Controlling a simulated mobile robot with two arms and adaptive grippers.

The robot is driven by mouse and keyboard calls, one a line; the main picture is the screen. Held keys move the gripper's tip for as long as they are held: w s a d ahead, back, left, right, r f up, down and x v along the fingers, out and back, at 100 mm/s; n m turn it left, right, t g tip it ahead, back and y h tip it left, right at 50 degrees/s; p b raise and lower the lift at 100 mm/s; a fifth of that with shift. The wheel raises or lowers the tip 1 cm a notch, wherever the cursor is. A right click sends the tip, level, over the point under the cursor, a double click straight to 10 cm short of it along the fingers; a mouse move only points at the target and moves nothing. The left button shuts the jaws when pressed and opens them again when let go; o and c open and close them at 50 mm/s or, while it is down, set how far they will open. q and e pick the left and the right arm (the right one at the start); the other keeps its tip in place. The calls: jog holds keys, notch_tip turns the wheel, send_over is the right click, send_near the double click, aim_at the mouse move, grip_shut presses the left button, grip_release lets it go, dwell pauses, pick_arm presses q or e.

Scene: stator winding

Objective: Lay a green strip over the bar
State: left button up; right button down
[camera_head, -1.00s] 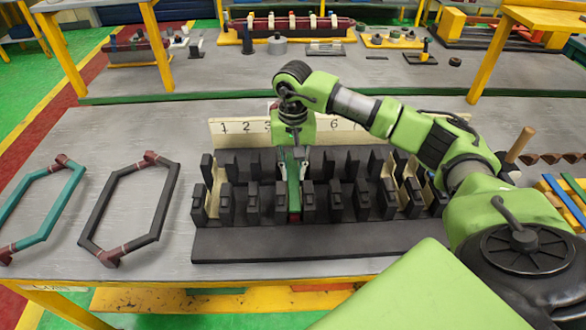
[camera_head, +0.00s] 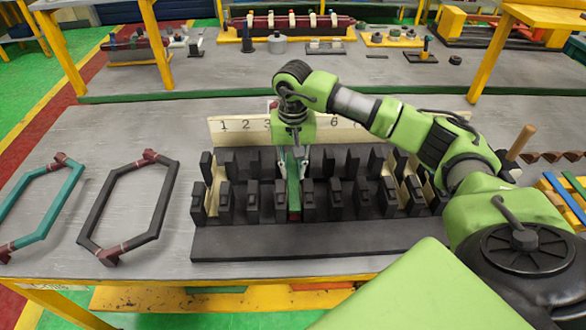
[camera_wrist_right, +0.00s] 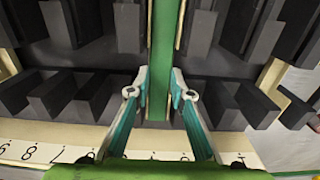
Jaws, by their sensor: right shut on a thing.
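The green strip (camera_head: 293,178) lies lengthwise along a slot of the black slotted stator block (camera_head: 300,240), near the block's middle. In the right wrist view the strip (camera_wrist_right: 164,45) runs straight away between the dark teeth. My right gripper (camera_head: 296,168) is above the slot, pointing down, with its fingers on both sides of the strip. In the right wrist view its fingertips (camera_wrist_right: 160,92) are shut on the strip's near part. A dark red end (camera_head: 294,215) shows at the strip's front end; the bar under the strip is otherwise hidden. My left gripper is not in view.
A numbered pale board (camera_head: 236,127) stands behind the block. A black coil (camera_head: 104,200) and a teal coil (camera_head: 66,195) lie at the left. Blue and yellow strips (camera_head: 563,200) and a wooden handle (camera_head: 520,143) are at the right. Black teeth stand close on both sides.

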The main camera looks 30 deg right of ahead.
aim_at(293, 175)
jog(key=shift+f+b, duration=0.3)
jog(key=shift+b, duration=0.05)
dwell(0.4)
jog(key=c, duration=1.7)
grip_release()
jog(key=shift+r, duration=0.15)
jog(key=shift+r+p, duration=0.4)
jog(key=shift+r, duration=0.25)
notch_tip(293, 175, up, 8)
jog(key=p, duration=0.4)
jog(key=shift+f, duration=0.25)
